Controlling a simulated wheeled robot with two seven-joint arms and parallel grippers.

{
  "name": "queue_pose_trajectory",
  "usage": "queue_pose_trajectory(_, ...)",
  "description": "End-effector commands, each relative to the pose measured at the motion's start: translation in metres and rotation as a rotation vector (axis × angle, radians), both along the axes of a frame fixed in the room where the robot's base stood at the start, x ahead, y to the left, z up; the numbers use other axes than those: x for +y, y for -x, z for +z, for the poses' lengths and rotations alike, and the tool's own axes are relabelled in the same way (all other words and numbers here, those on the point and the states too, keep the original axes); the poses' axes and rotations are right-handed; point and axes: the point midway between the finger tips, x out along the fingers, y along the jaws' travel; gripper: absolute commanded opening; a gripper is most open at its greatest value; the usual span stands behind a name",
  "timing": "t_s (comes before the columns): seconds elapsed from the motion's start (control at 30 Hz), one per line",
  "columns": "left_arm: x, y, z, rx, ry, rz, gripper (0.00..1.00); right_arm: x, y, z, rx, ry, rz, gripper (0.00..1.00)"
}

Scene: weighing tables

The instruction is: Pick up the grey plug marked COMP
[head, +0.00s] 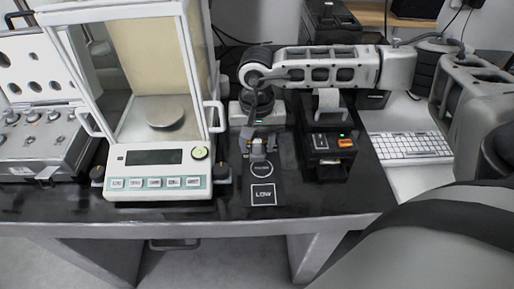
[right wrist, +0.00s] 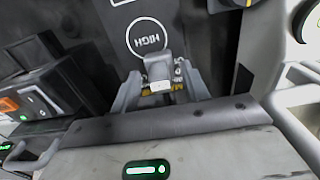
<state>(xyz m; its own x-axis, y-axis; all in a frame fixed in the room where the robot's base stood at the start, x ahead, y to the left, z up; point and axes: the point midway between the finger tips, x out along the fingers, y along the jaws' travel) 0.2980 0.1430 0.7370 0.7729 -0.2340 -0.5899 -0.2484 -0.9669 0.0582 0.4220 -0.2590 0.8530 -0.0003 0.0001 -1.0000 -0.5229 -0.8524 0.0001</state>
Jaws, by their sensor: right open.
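My left gripper is not in view.
A glass-cased balance (head: 155,158) stands left of the mat. A grey case with knobs (head: 40,138) is far left. A square marked LOW (head: 263,195) lies clear near the front edge.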

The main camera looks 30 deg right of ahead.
Motion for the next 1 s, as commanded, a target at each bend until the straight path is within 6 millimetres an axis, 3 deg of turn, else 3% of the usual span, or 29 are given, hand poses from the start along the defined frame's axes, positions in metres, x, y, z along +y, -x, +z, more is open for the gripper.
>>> queue_pose_trajectory(0.17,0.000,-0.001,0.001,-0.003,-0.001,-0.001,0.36,0.000,0.000,0.000,0.000,0.000,0.000,0.45)
queue_pose_trajectory(0.33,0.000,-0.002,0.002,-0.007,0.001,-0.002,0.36,0.000,0.000,0.000,0.000,0.000,0.000,0.04)
queue_pose_trajectory(0.37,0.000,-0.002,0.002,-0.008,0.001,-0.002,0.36,0.000,0.000,0.000,0.000,0.000,0.000,0.00)
queue_pose_trajectory(0.77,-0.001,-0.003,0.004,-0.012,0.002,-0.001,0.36,0.000,-0.001,0.004,-0.001,0.001,0.000,0.00)
queue_pose_trajectory(1.0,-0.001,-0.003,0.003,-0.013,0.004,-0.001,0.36,0.000,-0.001,0.031,-0.005,0.000,0.001,0.00)
